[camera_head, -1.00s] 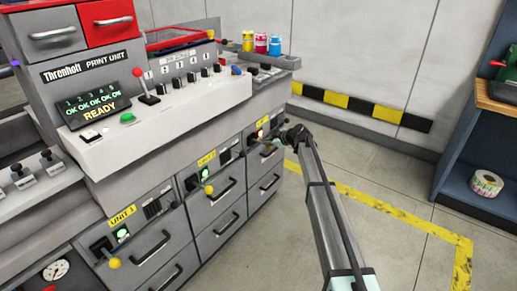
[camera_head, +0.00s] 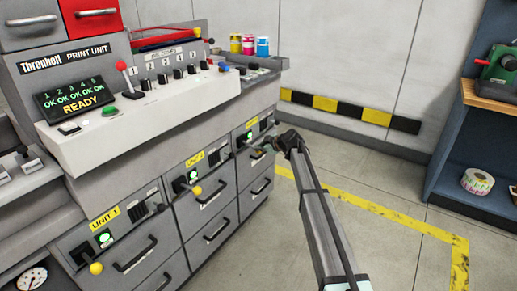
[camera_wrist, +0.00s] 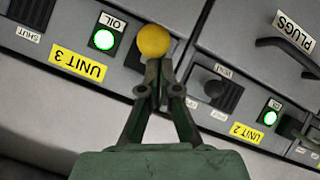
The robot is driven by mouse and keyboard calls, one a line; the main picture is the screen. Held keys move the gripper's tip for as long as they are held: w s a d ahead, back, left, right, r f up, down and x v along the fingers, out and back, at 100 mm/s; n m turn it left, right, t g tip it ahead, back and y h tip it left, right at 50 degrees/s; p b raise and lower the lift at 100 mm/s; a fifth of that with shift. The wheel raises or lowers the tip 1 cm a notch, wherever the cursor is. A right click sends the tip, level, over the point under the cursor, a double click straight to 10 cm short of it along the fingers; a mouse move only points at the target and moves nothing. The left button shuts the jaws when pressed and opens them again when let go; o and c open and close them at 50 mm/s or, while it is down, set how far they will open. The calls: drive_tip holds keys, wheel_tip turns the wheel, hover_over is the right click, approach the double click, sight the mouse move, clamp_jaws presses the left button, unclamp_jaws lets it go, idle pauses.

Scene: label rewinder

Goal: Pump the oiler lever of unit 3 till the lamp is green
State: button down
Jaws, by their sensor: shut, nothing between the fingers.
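The unit 3 oiler lever ends in a yellow ball knob (camera_wrist: 153,41), seen in the wrist view beside the OIL lamp. The unit 3 lamp (camera_wrist: 104,39) is lit green. The yellow UNIT 3 label (camera_wrist: 78,62) is upside down in this view. My gripper (camera_wrist: 158,72) is shut and empty, its fingertips right at the knob; I cannot tell whether they touch it. In the head view my gripper (camera_head: 264,149) is at the far cabinet front, where it partly hides the lever. The machine's display (camera_head: 74,103) reads OK several times and READY.
Unit 2's green lamp (camera_wrist: 270,117) is near my gripper. Drawer handles (camera_head: 218,229) stick out below the units. A red-knobbed lever (camera_head: 122,66) stands on the control panel. Floor right of the machine is clear up to the blue shelf (camera_head: 462,150).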

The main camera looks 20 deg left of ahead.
drive_tip(key=s+a+r+v, duration=0.1)
drive_tip(key=v, duration=1)
drive_tip(key=shift+s+r, duration=0.2)
drive_tip(key=shift+s, duration=0.05)
drive_tip(key=shift+a+m, duration=0.1)
drive_tip(key=shift+m, duration=0.2)
idle(0.5)
